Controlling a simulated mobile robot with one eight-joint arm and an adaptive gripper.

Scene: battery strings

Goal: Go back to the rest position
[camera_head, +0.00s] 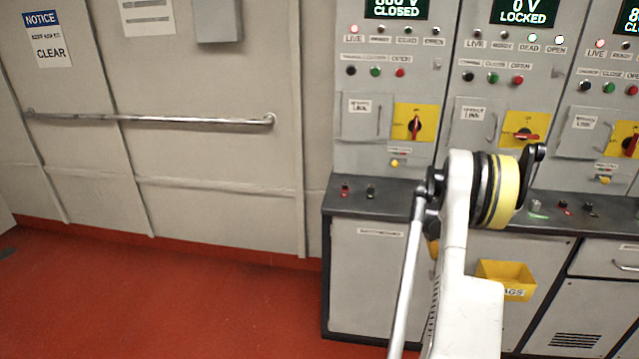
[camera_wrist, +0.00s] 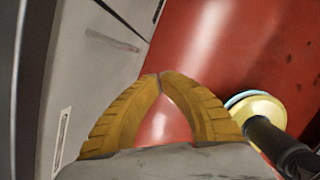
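My gripper (camera_wrist: 160,76) shows in the wrist view with its two ribbed yellow fingers curved together and their tips meeting. Nothing is held between them; red floor shows through the gap behind the tips. It hangs low beside the pale cabinet front (camera_wrist: 90,70), with open floor beyond. In the head view my white arm rises in front of the console and hides most of the gripper; only a small yellow patch (camera_head: 433,249) shows beside the arm, perhaps part of a finger.
The dark console ledge (camera_head: 385,197) and a yellow tag bin (camera_head: 507,279) are close to my arm. The left panel display (camera_head: 396,9) reads CLOSED, the middle display (camera_head: 525,12) 0 V LOCKED. A handrail (camera_head: 150,119) lines the wall. The red floor (camera_head: 170,300) at left is clear.

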